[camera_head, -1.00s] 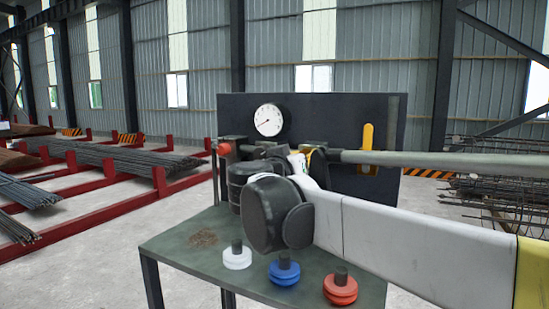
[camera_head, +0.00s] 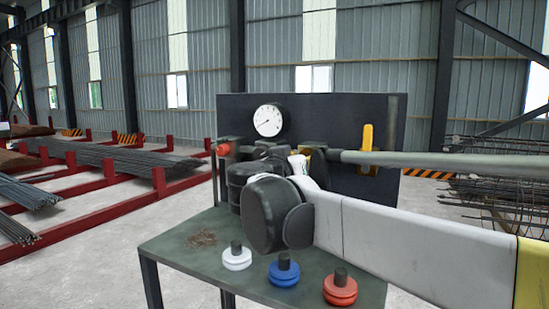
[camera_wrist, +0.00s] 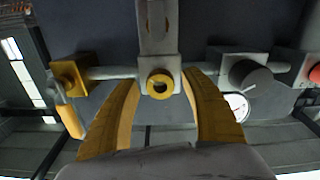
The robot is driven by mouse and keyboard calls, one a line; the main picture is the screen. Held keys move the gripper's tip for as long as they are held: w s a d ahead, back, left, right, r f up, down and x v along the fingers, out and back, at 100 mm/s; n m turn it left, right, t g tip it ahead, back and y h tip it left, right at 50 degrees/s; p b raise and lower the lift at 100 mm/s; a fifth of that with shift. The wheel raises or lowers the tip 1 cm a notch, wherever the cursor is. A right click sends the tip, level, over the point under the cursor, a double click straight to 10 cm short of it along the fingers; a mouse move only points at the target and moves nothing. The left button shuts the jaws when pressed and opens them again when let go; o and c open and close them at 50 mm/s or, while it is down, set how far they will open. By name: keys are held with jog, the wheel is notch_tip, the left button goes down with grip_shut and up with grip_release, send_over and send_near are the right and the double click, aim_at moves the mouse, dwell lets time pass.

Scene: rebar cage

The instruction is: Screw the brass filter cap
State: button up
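In the wrist view a round brass piece (camera_wrist: 160,87) with a dark centre sits on a grey block on the pipe; it looks like the filter cap. My gripper (camera_wrist: 160,88) has its two yellow fingers apart, one on each side of the brass piece. I see gaps between the fingers and the brass, and cannot tell how far the tips are from it in depth. In the head view my own arm hides most of the gripper and the brass piece.
The grey pipe (camera_head: 450,160) runs along the dark panel (camera_head: 330,115). A gauge (camera_head: 268,120), yellow lever (camera_head: 367,148) and red-ended valve (camera_head: 224,149) are near it. White (camera_head: 237,257), blue (camera_head: 283,270) and red (camera_head: 340,288) knobs stand on the bench (camera_head: 175,258).

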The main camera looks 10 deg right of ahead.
jog(key=shift+s, duration=0.1)
jog(key=v, duration=1.2)
